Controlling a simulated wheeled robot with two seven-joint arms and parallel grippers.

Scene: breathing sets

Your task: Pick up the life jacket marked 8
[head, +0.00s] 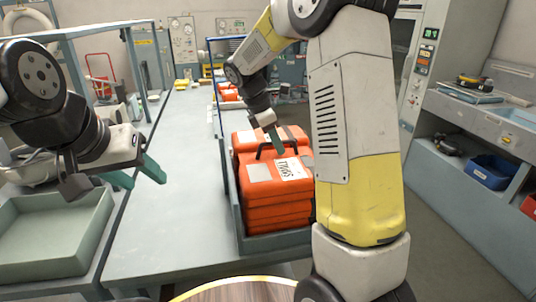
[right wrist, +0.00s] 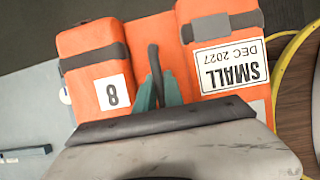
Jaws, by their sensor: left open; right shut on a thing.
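The orange life jacket marked 8 (right wrist: 108,72) fills much of the right wrist view, with a white 8 label on its left half and a SMALL DEC 2027 label on its right half. My right gripper (right wrist: 160,94) is shut on the black strap loop between the halves. In the head view the SMALL-labelled jacket (head: 262,190) is on top of an orange stack, with my right gripper (head: 277,143) at its strap. I cannot tell whether it is lifted off the stack. My left gripper (head: 136,175) is open and empty at the left.
A grey bin (head: 280,243) on the long table (head: 165,215) surrounds the stack. A grey-green tray (head: 45,268) stands at the left, below my left gripper. More orange items (head: 229,93) lie further back. A side bench (head: 480,118) with a blue bin (head: 491,172) is at the right.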

